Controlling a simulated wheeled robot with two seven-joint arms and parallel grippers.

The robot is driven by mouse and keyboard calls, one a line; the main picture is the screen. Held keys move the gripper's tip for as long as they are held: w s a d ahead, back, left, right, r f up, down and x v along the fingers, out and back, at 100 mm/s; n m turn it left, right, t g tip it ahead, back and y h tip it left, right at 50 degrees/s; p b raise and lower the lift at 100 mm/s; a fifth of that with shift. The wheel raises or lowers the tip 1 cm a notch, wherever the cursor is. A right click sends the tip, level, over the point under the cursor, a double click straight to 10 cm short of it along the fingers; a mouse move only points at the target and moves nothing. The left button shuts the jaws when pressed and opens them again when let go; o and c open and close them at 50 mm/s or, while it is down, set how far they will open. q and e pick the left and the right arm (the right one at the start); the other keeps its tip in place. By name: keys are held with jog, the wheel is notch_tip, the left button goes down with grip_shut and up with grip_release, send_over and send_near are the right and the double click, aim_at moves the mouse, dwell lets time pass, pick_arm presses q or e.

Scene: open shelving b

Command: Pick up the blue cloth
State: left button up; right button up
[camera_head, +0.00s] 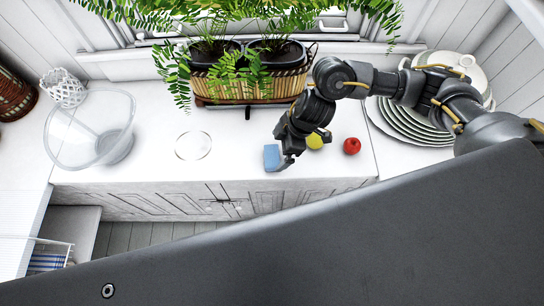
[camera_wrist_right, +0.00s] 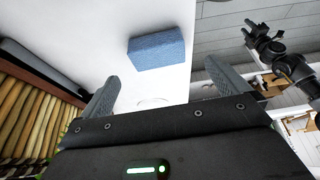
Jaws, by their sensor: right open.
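The blue cloth (camera_head: 272,157) looks like a small folded block and lies near the front edge of the white counter. My right gripper (camera_head: 287,160) is just to its right in the head view and partly covers that side of it. In the right wrist view the cloth (camera_wrist_right: 157,50) lies beyond the spread fingertips of my open, empty right gripper (camera_wrist_right: 160,78), with bare white counter around it. What seems to be my left gripper (camera_wrist_right: 263,38) shows small at the upper right of the wrist view, over the floor; its jaws are too small to read.
A yellow fruit (camera_head: 315,141) and a red fruit (camera_head: 352,146) lie right of my gripper. Stacked plates (camera_head: 390,128) are further right. A planter (camera_head: 225,88) stands behind. A clear bowl (camera_head: 88,130) and a glass dish (camera_head: 193,145) are left, with free counter between.

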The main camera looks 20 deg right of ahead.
aim_at(272, 156)
jog(key=x, duration=0.5)
jog(key=shift+w+d+f, duration=0.1)
jog(key=shift+w, duration=0.05)
jog(key=c, duration=1)
